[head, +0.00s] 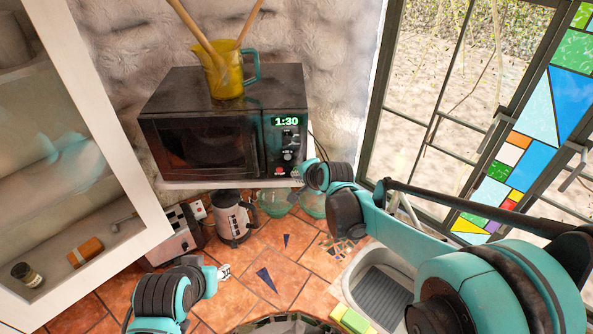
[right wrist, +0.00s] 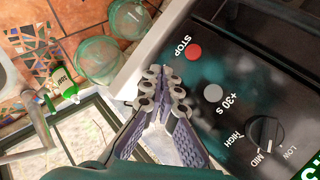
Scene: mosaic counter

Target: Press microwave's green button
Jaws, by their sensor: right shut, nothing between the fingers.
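The black microwave (head: 207,130) stands on a white shelf against the wall, its green display reading 1:30. In the right wrist view its control panel (right wrist: 250,70) shows a red STOP button (right wrist: 194,52), a pale grey +30 s button (right wrist: 213,93) and a black knob (right wrist: 264,132). I see no clearly green button; the fingers cover part of the panel's edge. My right gripper (head: 298,173) is shut and empty at the panel's lower right corner, close to the buttons. Whether it touches is unclear. My left gripper (head: 222,272) is low over the counter; its fingers are too small to judge.
A yellow jug (head: 226,80) with wooden utensils stands on the microwave. Below are a kettle (head: 233,218), a toaster (head: 175,238) and green glass bowls (head: 274,204). A sink (head: 380,290) lies at right. Tiled counter (head: 285,265) is mostly clear between.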

